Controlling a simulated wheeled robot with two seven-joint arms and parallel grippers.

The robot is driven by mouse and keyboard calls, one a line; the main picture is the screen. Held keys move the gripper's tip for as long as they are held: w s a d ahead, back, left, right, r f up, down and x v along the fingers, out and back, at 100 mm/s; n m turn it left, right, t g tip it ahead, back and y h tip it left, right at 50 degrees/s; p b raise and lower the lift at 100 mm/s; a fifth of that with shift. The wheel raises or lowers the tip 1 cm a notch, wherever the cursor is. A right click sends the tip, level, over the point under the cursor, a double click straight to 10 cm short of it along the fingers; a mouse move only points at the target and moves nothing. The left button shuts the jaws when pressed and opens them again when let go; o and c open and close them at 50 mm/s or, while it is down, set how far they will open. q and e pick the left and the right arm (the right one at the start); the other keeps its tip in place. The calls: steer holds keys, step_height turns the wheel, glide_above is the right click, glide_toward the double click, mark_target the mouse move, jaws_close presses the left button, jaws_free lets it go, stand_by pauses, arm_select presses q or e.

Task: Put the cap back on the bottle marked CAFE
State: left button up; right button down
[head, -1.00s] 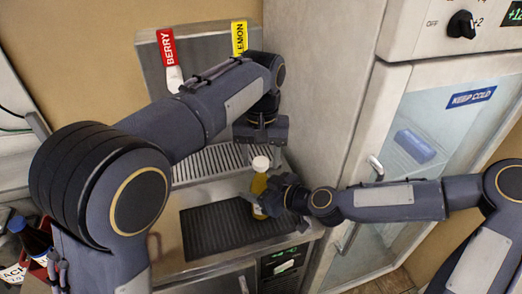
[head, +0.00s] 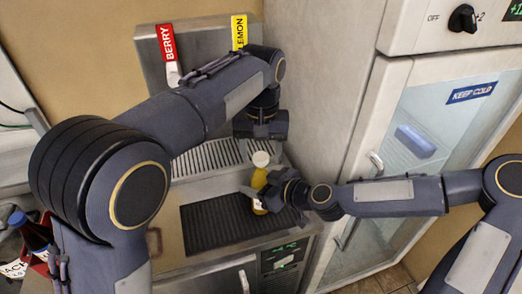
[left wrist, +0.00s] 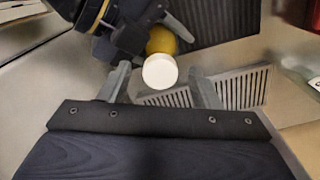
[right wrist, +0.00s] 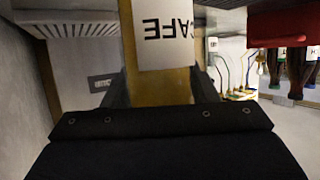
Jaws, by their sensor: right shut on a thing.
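The yellow bottle (head: 259,180) is upright over the dark ribbed mat, held by my right gripper (head: 264,199), which is shut on its body. Its CAFE label (right wrist: 167,40) shows upside down in the right wrist view. A round white cap (head: 261,158) shows at the bottle's top, also in the left wrist view (left wrist: 160,71); I cannot tell if it is fully seated. My left gripper (head: 262,134) is above the bottle, pointing down. In the left wrist view its fingers (left wrist: 161,88) are spread wide either side of the cap, touching nothing.
The dark ribbed mat (head: 215,226) lies on the steel counter, with a slotted grate (head: 205,161) behind it. Red BERRY (head: 166,42) and yellow LEMON (head: 239,32) taps are at the back. A glass-door fridge (head: 440,130) stands right. A blue-capped bottle (head: 34,232) is far left.

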arm_select(q)
step_height(320, 180, up, 12)
stand_by(0.6)
arm_select(e)
steer(key=shift+c, duration=2.3)
jaws_free()
arm_select(q)
steer(key=shift+f+b, duration=0.3)
arm_select(e)
steer(key=v, duration=0.8)
